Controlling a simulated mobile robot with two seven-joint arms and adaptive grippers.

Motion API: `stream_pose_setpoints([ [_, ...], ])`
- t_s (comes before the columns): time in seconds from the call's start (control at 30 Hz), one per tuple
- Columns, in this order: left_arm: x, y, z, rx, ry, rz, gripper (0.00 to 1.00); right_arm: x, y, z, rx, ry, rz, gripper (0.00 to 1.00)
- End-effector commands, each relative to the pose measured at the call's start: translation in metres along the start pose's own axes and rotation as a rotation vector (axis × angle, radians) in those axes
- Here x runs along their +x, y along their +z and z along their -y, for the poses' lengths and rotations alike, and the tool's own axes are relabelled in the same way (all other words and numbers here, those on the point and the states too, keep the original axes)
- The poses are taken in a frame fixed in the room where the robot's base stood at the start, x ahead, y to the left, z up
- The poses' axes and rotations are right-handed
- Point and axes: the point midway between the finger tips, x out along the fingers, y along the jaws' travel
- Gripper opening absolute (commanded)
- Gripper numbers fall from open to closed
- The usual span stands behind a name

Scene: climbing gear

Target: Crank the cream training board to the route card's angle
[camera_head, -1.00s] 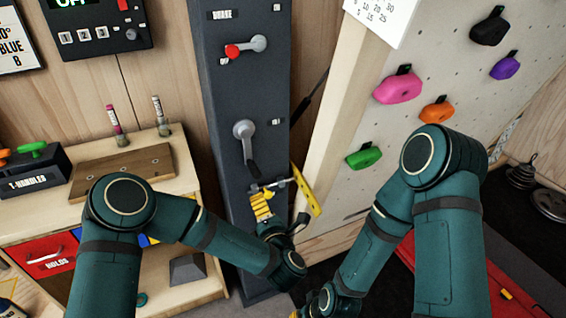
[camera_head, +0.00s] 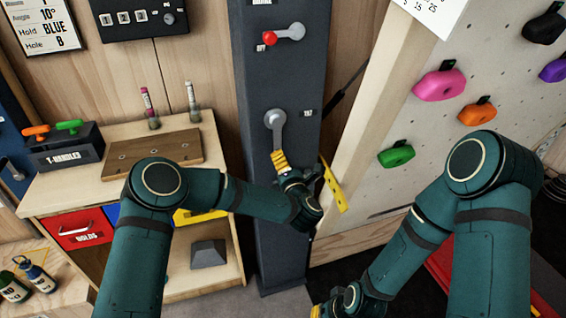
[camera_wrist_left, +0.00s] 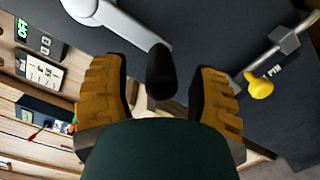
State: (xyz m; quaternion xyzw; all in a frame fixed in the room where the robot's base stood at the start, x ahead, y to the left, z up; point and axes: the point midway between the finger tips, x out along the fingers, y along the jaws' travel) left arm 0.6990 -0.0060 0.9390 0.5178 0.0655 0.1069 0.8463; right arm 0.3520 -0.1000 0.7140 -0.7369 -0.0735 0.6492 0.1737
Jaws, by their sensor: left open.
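The cream training board (camera_head: 440,120) leans on the right with coloured holds. The route card (camera_head: 40,22) at top left reads angle 10°, hold BLUE, hole B. The grey crank (camera_head: 276,122) sits on the dark column (camera_head: 262,210), its arm pointing down. My left gripper (camera_head: 279,158) is open at the crank's lower end and hides its grip there. In the left wrist view, the black crank grip (camera_wrist_left: 160,72) lies between the two open yellow fingers, with gaps on both sides. My right gripper (camera_head: 320,310) is mostly cut off at the bottom edge.
A red-knobbed brake lever (camera_head: 284,35) is above the crank. A yellow strip (camera_head: 333,188) stands right of my left gripper. In the wrist view, a yellow pin knob (camera_wrist_left: 258,85) is right of the fingers. A wooden bench (camera_head: 75,190) fills the left.

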Motion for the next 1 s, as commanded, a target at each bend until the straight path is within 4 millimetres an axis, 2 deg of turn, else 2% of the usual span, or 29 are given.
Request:
stream_pose_setpoints([
  [0.2,0.015,0.000,0.000,0.000,0.001,0.001,0.60,0.002,0.000,-0.001,0.000,0.000,-0.001,0.00],
  [0.5,0.017,0.000,0.000,0.000,0.000,0.001,0.62,0.002,0.000,-0.001,0.000,0.000,-0.001,0.00],
  [0.67,0.017,0.000,0.000,0.000,0.000,0.001,0.06,0.002,0.000,-0.001,0.000,0.000,-0.001,0.00],
  [0.7,0.017,0.000,0.000,0.000,0.000,0.001,0.00,0.002,0.000,-0.001,0.000,0.000,-0.001,0.00],
  [1.0,0.017,0.000,0.000,0.004,0.000,0.000,0.00,0.002,0.000,-0.001,0.000,0.000,-0.001,0.00],
])
